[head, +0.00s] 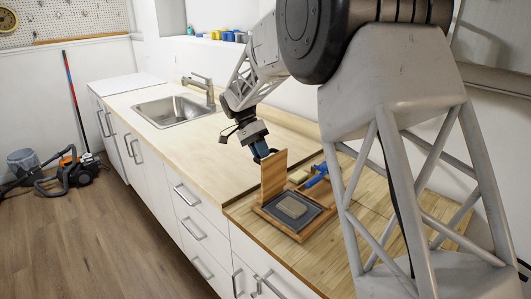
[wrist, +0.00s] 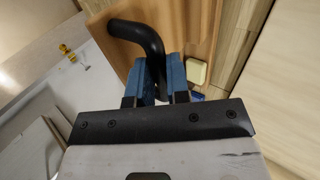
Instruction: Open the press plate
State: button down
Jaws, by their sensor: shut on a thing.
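The press plate (head: 273,173) is a wooden board standing about upright at the far-left edge of its wooden base (head: 297,236) in the head view. The base lies open, with a dark bed and a grey-tan block (head: 292,206) on it. In the wrist view the plate's wooden face (wrist: 195,25) carries a curved black handle (wrist: 140,36). My gripper (wrist: 165,72) has its blue fingers shut on the end of this handle. In the head view my gripper (head: 262,152) is just behind the plate's top, which partly hides the fingertips.
A blue tool (head: 317,177) and a small yellowish block (head: 299,176) lie in a wooden tray behind the press. The pale counter (head: 190,138) towards the sink (head: 172,110) is clear. The wall runs close behind the counter.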

jog(key=shift+a+f, duration=0.15)
jog(key=shift+f, duration=0.3)
jog(key=c, duration=1.3)
grip_release()
jog(key=shift+c, duration=0.2)
jog(key=shift+o, duration=1.2)
jog(key=shift+r, duration=0.15)
jog(key=shift+w+r, duration=0.1)
jog(key=shift+r, duration=0.05)
jog(key=v, duration=0.7)
jog(key=shift+w+a+r, duration=0.2)
